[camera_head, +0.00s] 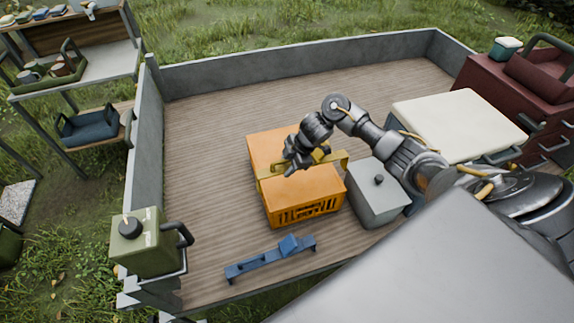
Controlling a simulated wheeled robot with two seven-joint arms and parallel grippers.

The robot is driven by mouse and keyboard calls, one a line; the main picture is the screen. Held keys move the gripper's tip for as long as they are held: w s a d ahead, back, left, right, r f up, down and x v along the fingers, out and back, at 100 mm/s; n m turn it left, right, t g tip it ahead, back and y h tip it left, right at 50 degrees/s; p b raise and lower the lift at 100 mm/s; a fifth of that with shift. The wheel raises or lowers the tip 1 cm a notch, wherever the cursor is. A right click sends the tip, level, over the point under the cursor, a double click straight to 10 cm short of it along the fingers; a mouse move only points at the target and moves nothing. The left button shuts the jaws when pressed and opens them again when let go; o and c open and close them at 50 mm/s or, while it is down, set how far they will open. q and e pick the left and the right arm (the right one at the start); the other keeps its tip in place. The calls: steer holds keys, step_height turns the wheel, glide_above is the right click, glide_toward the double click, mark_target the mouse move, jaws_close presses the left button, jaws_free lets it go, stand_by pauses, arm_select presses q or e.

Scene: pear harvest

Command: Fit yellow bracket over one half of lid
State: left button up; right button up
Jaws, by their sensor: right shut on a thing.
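An orange crate (304,213) with slotted sides stands on the wooden trailer bed, and its orange lid (302,188) covers the top. A yellow bracket (331,161) lies across the lid, crossing from the left edge to the right edge near the middle. My right gripper (292,166) is over the bracket and shut on it. The gripper hides part of the bracket, so I cannot tell whether the bracket is fully seated on the lid. A blue bracket (271,258) lies on the bed in front of the crate. My left gripper is not in view.
A grey box (376,195) with a dark knob stands close to the crate's right. A cream-topped chest (458,124) and a dark red cabinet (518,92) are farther right. A green canister (146,243) sits at the left front corner. The bed left and behind the crate is clear.

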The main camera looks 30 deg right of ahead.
steer(key=shift+f+b, duration=1.75)
steer(key=shift+b, duration=0.15)
steer(key=b, duration=0.3)
glide_above(283, 188)
steer(key=s, duration=0.1)
steer(key=shift+s+d+f, duration=0.1)
steer(key=shift+d+f, duration=0.15)
steer(key=shift+f, duration=0.95)
steer(key=shift+s+d+f, duration=0.1)
steer(key=shift+d+f, duration=0.1)
steer(key=shift+f, duration=1)
steer(key=shift+w+d, duration=0.2)
steer(key=shift+d, duration=0.05)
steer(key=shift+r, duration=0.1)
steer(key=shift+f+b, duration=0.75)
steer(key=shift+f, duration=0.7)
steer(key=o, duration=1)
steer(key=shift+o, duration=0.8)
steer(key=shift+s, duration=0.1)
